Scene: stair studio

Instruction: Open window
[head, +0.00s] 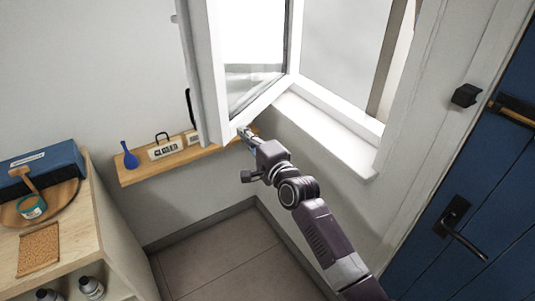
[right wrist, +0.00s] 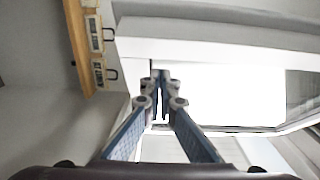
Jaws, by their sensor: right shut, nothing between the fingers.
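The window's white sash (head: 207,70) is swung inward, away from its frame (head: 345,118), leaving a wide gap on the right. A slim black part, perhaps the handle (head: 188,105), shows at the sash's left side. My right gripper (head: 243,131) is at the sash's lower edge, shut and empty; I cannot tell if it touches. In the right wrist view my gripper's fingertips (right wrist: 161,76) are together in front of the sash's white edge (right wrist: 210,40) and bright pane. My left gripper is not in view.
A wooden cabinet (head: 80,225) with a blue box (head: 45,165) stands left. A blue door (head: 480,200) is right. The floor (head: 215,255) between is clear.

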